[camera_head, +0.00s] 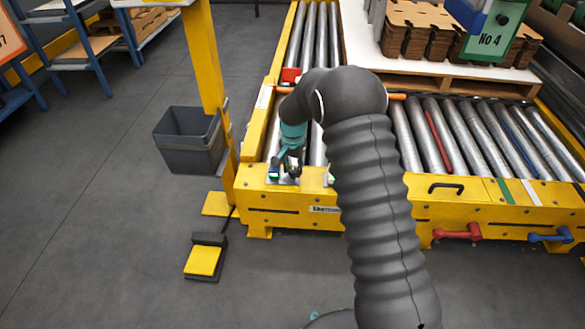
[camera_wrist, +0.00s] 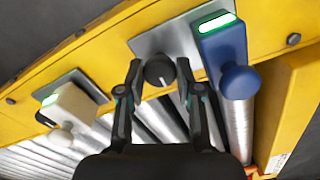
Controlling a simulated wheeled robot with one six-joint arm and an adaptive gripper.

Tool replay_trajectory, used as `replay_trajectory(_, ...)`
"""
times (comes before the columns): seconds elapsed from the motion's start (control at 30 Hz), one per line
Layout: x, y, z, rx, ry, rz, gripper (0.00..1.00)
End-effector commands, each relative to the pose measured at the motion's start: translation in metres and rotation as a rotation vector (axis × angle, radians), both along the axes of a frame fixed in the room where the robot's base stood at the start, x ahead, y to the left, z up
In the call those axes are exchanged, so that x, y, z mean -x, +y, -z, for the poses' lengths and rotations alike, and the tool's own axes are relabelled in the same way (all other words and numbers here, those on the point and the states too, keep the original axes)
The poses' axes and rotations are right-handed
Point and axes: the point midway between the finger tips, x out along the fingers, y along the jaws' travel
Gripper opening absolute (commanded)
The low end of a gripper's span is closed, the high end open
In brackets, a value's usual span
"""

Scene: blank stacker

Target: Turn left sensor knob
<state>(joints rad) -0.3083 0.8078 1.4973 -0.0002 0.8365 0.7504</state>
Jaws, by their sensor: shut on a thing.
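The left sensor knob (camera_wrist: 159,72) is a dark round knob with a light pointer line, on a grey plate (camera_wrist: 152,40) beside the blue sensor. My gripper (camera_wrist: 159,66) has one finger on each side of this knob and is shut on it. The blue sensor block (camera_wrist: 222,48) has a lit green window and a round blue knob (camera_wrist: 238,80). In the head view my gripper (camera_head: 290,168) points down at the yellow front rail, and hides the dark knob there.
A cream sensor block (camera_wrist: 74,106) with a green light and round knob sits on another plate. The yellow rail (camera_head: 275,203) borders the steel rollers (camera_head: 435,135). A grey bin (camera_head: 188,140) and yellow pedal (camera_head: 203,261) are to the left. A pallet (camera_head: 450,76) carries stacked boards.

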Motion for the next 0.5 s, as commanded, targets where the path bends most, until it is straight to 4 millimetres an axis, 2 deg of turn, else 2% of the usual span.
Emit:
replay_trajectory(0.27, -0.0005, 0.0003, -0.0006, 0.000, -0.001, 0.001, 0.00)
replay_trajectory(0.3, -0.0005, 0.0003, -0.0006, 0.000, -0.001, 0.001, 0.37)
replay_trajectory(0.4, -0.0004, 0.0003, -0.0005, 0.000, -0.001, 0.001, 0.60)
replay_trajectory(0.5, -0.0002, 0.0002, -0.0004, 0.000, -0.001, 0.000, 0.60)
